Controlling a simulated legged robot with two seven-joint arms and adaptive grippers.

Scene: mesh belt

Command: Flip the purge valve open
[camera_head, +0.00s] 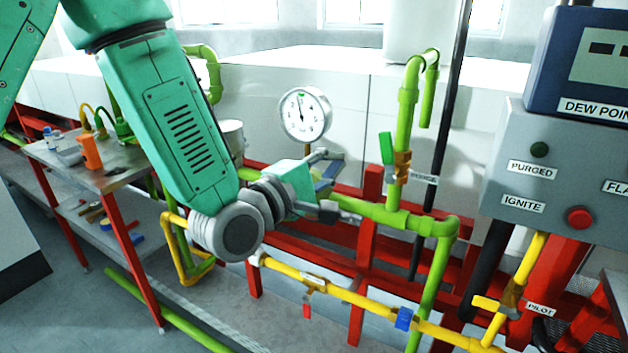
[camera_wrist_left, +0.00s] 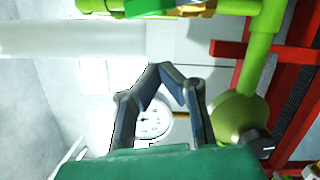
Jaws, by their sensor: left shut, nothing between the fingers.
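The purge valve has a brass body (camera_head: 402,166) and a green lever handle (camera_head: 386,148) on an upright lime-green pipe, beside a PURGE label (camera_head: 424,178). Its handle stands upright, roughly along the pipe. My left gripper (camera_head: 343,184) is left of and a little below the valve, apart from it, shut and empty. In the left wrist view my gripper's bent fingers (camera_wrist_left: 172,75) converge, and the green handle (camera_wrist_left: 150,7) and brass body (camera_wrist_left: 196,8) show at the top edge, partly cut off. My right gripper is out of view.
A round gauge (camera_head: 304,115) stands behind my left arm. Red frame (camera_head: 372,185) and lime-green pipes lie around the gripper. A yellow pipe (camera_head: 345,293) with smaller valves runs below. A grey panel (camera_head: 550,175) with PURGED and IGNITE labels is at right.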

